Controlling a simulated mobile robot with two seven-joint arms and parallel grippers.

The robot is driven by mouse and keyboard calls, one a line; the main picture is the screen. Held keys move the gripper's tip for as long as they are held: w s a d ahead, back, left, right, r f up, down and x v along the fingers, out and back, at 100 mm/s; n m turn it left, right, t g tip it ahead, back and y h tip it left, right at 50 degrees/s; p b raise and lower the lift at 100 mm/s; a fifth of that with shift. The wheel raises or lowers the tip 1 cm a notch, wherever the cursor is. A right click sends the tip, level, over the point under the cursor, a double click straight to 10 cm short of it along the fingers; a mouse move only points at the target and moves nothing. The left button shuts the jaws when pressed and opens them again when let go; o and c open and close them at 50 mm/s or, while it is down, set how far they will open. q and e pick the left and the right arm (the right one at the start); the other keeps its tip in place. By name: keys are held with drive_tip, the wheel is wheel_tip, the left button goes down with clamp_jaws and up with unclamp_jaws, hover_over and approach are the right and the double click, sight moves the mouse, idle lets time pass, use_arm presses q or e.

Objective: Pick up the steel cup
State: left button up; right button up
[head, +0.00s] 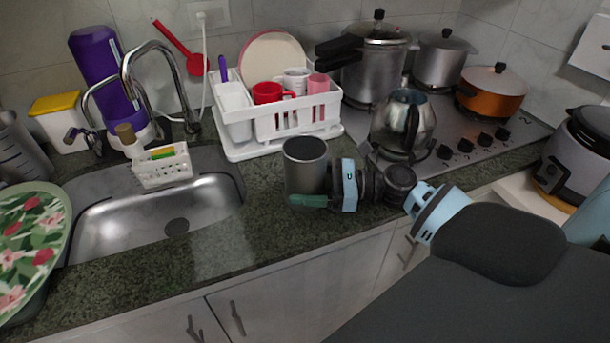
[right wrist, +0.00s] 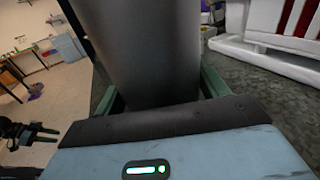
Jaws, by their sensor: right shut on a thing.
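The steel cup (head: 305,168) is a plain grey cylinder, upright, near the front of the counter, right of the sink. My right gripper (head: 310,201) comes in from the right and is shut on the cup low on its body. One green finger crosses in front of the cup's base; whether the base touches the counter is hard to tell. In the right wrist view the cup (right wrist: 150,45) fills the middle between the green fingers (right wrist: 158,95). What seems to be my left gripper (right wrist: 38,133) shows small at the left there, its jaw state unclear.
A white dish rack (head: 240,150) with a red mug (head: 267,92) stands behind the cup. A kettle (head: 402,122) sits on the stove to the right. The sink (head: 160,215) is to the left. Bare counter (head: 250,240) lies in front.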

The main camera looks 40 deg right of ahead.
sight(306, 170)
use_arm(q)
drive_tip(key=shift+w+r, duration=0.1)
drive_tip(key=shift+w, duration=0.15)
use_arm(e)
drive_tip(key=shift+r, duration=0.25)
drive_tip(key=shift+r, duration=1.6)
use_arm(q)
drive_tip(key=shift+w+r+p, duration=0.45)
drive_tip(key=shift+r+p, duration=0.15)
drive_tip(key=shift+r, duration=0.1)
use_arm(e)
drive_tip(key=s+a, duration=0.3)
drive_tip(key=s, duration=0.4)
drive_tip(key=s+a+r, duration=0.1)
drive_tip(key=s+a, duration=0.2)
drive_tip(key=s, duration=0.4)
drive_tip(key=shift+s+a+r, duration=0.15)
drive_tip(key=shift+a+r, duration=0.05)
drive_tip(key=shift+a, duration=0.1)
drive_tip(key=shift+s, duration=0.1)
use_arm(q)
drive_tip(key=shift+w+a+r, duration=0.1)
drive_tip(key=shift+a, duration=0.1)
use_arm(e)
drive_tip(key=shift+w, duration=0.2)
